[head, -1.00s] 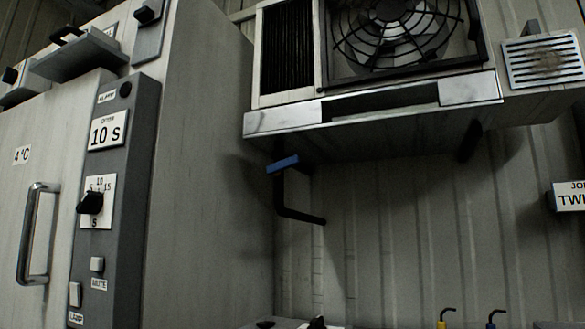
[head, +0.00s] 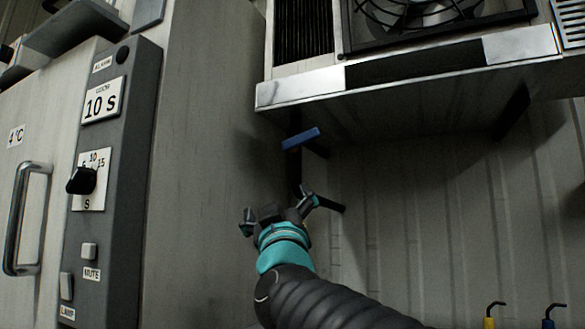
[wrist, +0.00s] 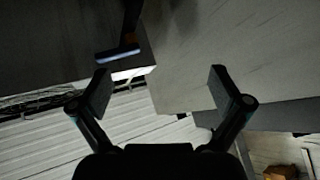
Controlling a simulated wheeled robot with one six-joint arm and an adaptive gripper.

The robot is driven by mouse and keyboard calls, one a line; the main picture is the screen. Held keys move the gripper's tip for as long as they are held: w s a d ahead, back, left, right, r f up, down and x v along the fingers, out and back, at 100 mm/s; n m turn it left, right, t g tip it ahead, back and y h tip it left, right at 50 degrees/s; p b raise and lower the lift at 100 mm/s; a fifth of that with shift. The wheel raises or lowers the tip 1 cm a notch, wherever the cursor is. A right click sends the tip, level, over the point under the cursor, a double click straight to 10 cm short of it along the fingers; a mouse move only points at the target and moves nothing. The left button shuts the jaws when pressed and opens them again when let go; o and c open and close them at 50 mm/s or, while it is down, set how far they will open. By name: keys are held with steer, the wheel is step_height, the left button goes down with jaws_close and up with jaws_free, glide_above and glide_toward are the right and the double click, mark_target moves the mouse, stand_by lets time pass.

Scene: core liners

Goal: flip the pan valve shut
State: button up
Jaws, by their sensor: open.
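The pan valve's blue lever (head: 300,138) sits under the fan unit, at the top of a dark drain pipe (head: 326,205). The lever lies crosswise to the upright pipe, its right end slightly higher. My gripper (head: 277,208) is open and empty, below and a little left of the lever in the head view, apart from it. It covers part of the pipe. In the wrist view the lever (wrist: 117,54) shows pale blue at upper left, beyond the left finger of my gripper (wrist: 160,88). Nothing is between the fingers.
The fan unit (head: 400,80) overhangs the lever closely. A grey cabinet wall (head: 205,150) stands to the left, with a control panel (head: 110,170) and a door handle (head: 22,220). Small yellow (head: 489,322) and blue (head: 549,322) hooked items are low right. Open space lies below the unit.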

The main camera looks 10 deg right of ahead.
mark_target(300, 139)
steer(key=w+d+r+m+h+p, duration=0.1)
steer(key=w+d+r+h, duration=0.1)
steer(key=r, duration=0.3)
steer(key=w+d+r+m+h+p, duration=0.1)
steer(key=w+d+r+m+h, duration=0.1)
steer(key=r, duration=0.3)
steer(key=w+d+r+m+h+p, duration=0.1)
steer(key=w+d+r+h, duration=0.1)
steer(key=w+r+h, duration=0.2)
steer(key=shift+w+r+m, duration=0.15)
steer(key=shift+r+m, duration=0.25)
steer(key=shift+r, duration=0.2)
